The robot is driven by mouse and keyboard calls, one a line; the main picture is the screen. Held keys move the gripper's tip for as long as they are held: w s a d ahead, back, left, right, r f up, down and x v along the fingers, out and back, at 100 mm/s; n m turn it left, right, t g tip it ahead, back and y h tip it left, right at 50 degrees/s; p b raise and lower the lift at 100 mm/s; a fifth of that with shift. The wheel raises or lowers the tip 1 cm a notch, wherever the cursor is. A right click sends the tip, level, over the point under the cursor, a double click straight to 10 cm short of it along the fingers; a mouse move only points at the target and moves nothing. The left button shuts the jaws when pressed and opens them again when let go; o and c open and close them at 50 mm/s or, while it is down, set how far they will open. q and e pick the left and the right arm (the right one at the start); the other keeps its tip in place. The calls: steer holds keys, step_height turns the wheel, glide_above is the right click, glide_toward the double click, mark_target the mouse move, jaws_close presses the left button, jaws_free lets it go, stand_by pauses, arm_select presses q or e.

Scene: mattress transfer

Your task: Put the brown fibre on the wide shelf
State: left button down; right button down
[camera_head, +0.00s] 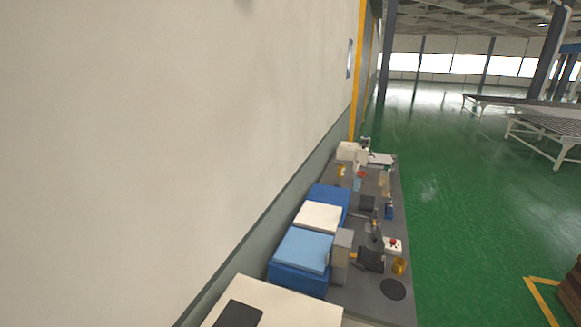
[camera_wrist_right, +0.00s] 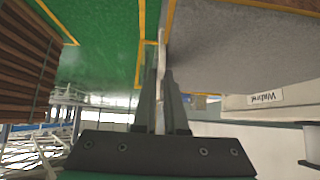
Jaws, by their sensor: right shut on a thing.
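My right gripper (camera_wrist_right: 163,105) shows in the right wrist view, its two dark fingers pointing up the picture. It is shut on a thin pale thing (camera_wrist_right: 161,113), seen nearly edge-on between the fingers. I cannot tell from this view whether that is the brown fibre. No wide shelf can be made out for sure in either view. My left gripper is in neither view, and the head view shows no gripper.
In the head view, a long grey bench (camera_head: 393,313) with blue boxes (camera_head: 297,279) and several small items runs along a pale wall (camera_head: 150,140). A brown slatted stack (camera_wrist_right: 22,65) stands left in the wrist view. Green floor (camera_head: 455,225) is open.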

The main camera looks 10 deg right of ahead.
steer(key=w+d+f+b, duration=0.1)
steer(key=w+f+b, duration=0.4)
steer(key=f, duration=0.5)
steer(key=shift+w+d+f+b, duration=0.2)
steer(key=shift+w+f+b, duration=0.05)
steer(key=shift+b, duration=0.6)
